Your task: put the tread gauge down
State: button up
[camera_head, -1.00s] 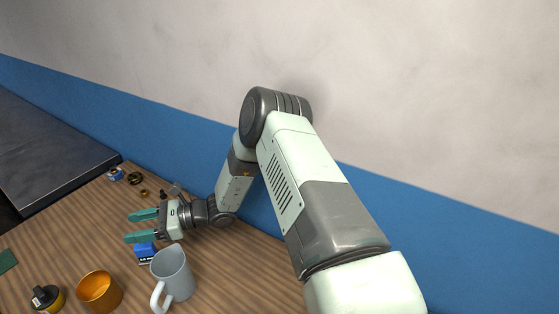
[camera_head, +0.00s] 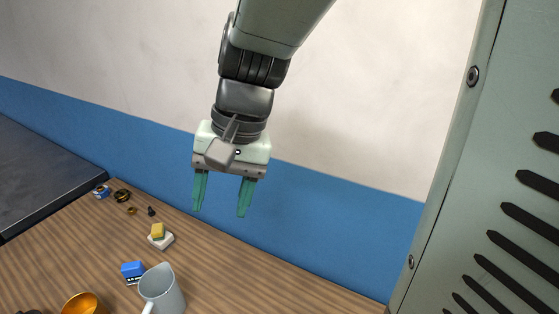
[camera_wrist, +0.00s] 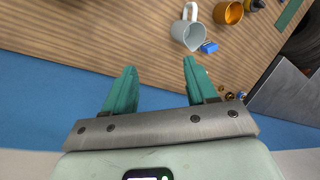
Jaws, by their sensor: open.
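My gripper (camera_head: 220,210) is open and empty, raised in front of the wall with its teal fingers pointing down. In the wrist view its fingers (camera_wrist: 160,68) stand apart with nothing between them. A small blue block with a black-and-white marked edge (camera_head: 133,271) lies on the wooden table beside the grey mug; I take it to be the tread gauge, but cannot be sure.
The grey mug (camera_head: 163,292) and an orange cup (camera_head: 84,305) stand at the front. A yellow-and-white block (camera_head: 159,236) and several small parts lie farther back. The wooden table (camera_head: 235,275) is bare right of the mug. A vented grey-green cabinet (camera_head: 470,190) rises at right.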

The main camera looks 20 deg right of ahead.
jog(key=s+d+r+n+t+h, duration=0.2)
jog(key=s+d+r+t+h, duration=0.1)
jog(key=s+d+r+t, duration=0.3)
notch_tip(320, 180, up, 2)
jog(key=s+d, duration=0.2)
jog(key=shift+s+d+r, duration=0.15)
jog(key=shift+s+d, duration=0.15)
jog(key=shift+d, duration=0.05)
dwell(0.6)
